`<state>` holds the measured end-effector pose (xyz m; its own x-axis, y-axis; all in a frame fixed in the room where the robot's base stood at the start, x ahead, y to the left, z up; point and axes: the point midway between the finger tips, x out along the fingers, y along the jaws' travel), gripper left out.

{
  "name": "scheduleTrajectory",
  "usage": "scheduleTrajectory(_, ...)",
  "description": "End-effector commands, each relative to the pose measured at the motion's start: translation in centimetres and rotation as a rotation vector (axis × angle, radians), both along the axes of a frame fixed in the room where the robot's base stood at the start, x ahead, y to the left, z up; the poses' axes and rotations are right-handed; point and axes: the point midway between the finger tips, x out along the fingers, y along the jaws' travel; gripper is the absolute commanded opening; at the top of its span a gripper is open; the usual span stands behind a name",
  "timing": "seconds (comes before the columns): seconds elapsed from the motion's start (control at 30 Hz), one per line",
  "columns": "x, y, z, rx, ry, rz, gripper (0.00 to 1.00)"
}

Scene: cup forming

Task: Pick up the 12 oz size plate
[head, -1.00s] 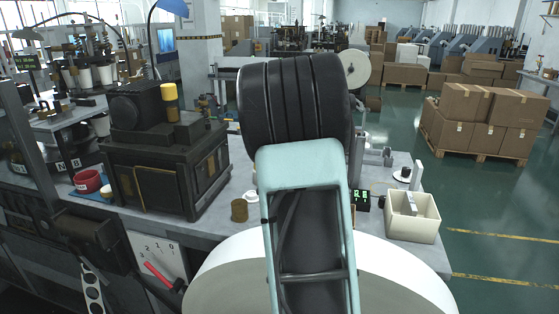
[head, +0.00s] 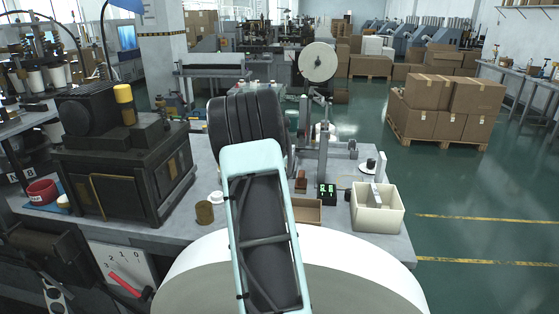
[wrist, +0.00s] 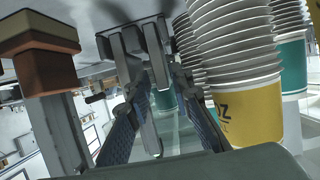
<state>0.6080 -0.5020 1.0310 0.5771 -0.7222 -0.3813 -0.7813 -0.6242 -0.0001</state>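I cannot pick out a plate marked 12 oz in either view. My gripper (wrist: 158,84) shows in the wrist view, its two blue textured fingers apart with nothing held between them. Grey metal bars (wrist: 130,62) stand beyond the fingers. In the head view my pale green and black arm hides the gripper and part of the bench behind it. A small brown block (head: 302,184) stands on the bench just right of my arm, by a shallow brown tray (head: 307,212).
In the wrist view, stacked paper cups (wrist: 246,100) are close on the right and a brown block (wrist: 45,65) is at upper left. In the head view, a black machine (head: 120,165) stands left, a cream bin (head: 378,207) right, and a white reel (head: 318,62) behind.

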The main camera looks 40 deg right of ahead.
Motion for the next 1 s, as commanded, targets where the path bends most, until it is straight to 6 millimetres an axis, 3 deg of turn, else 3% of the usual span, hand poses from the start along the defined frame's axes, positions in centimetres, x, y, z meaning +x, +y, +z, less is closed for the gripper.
scheduleTrajectory(0.33,2.4,-2.9,-1.5,0.001,0.001,0.000,0.20)
scheduleTrajectory(0.7,2.8,-3.4,-1.8,0.001,0.000,0.001,0.20)
scheduleTrajectory(0.9,2.8,-3.4,-1.8,0.001,0.000,0.001,0.00)
scheduleTrajectory(1.0,2.8,-3.4,-1.8,0.001,0.001,0.000,0.00)
